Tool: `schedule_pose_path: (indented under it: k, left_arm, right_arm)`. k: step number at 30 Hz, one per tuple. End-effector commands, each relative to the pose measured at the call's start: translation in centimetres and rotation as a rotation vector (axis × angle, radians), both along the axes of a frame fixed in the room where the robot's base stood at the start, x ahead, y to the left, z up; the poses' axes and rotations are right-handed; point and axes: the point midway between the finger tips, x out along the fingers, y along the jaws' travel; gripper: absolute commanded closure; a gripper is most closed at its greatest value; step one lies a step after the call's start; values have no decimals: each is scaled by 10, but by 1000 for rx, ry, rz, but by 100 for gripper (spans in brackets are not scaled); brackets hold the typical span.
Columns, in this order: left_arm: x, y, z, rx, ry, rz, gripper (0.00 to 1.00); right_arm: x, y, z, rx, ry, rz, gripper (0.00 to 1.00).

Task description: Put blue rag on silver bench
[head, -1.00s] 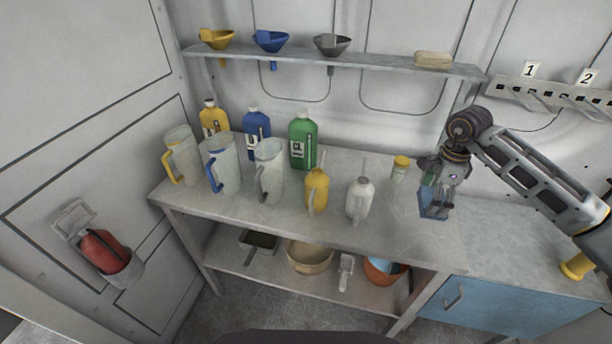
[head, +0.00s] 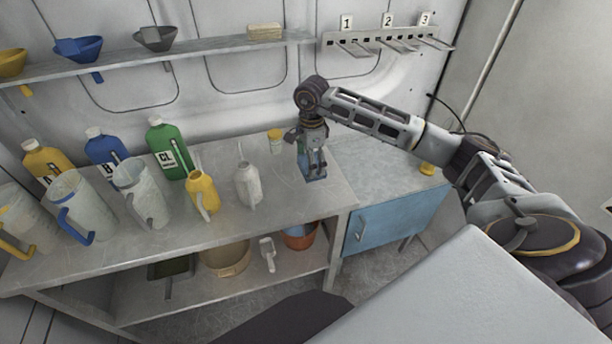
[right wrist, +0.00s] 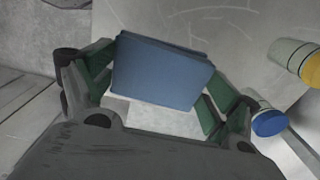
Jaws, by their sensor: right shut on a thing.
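The blue rag (head: 314,174) is between the fingers of my right gripper (head: 313,165), which is shut on it. In the right wrist view the rag (right wrist: 162,70) is a folded blue block between green-padded fingers. It is over the right end of the silver bench (head: 270,208), a long grey metal worktop with a lower shelf. I cannot tell whether the rag touches the bench top. My left gripper is not in view.
A yellow-capped jar (head: 275,140) stands behind the gripper; a blue-capped one (right wrist: 270,122) shows in the wrist view. A white bottle (head: 247,186), yellow bottle (head: 203,192) and jugs stand left. A blue cabinet (head: 385,220) is right. A shelf (head: 200,58) hangs above.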

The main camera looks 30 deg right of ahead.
Motion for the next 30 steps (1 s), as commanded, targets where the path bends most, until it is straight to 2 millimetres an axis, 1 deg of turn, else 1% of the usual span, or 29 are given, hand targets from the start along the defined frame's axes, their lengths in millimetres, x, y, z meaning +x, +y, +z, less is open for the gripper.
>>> schedule_pose_path:
  k: [3, 7, 10, 21, 26, 30]
  left_arm:
    - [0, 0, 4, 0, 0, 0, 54]
    - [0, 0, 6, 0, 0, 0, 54]
    - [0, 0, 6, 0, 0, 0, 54]
    - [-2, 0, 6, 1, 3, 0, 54]
    - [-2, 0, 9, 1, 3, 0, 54]
    - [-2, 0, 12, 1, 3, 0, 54]
  right_arm:
    - [-1, 0, -16, 1, 3, 0, 35]
    - [0, 0, -29, 1, 1, 0, 35]
    - [0, 0, -34, 0, 1, 0, 35]
    - [0, 0, -36, 0, 1, 1, 35]
    - [-1, 0, -49, 0, 2, 1, 35]
    - [0, 1, -64, 0, 2, 1, 35]
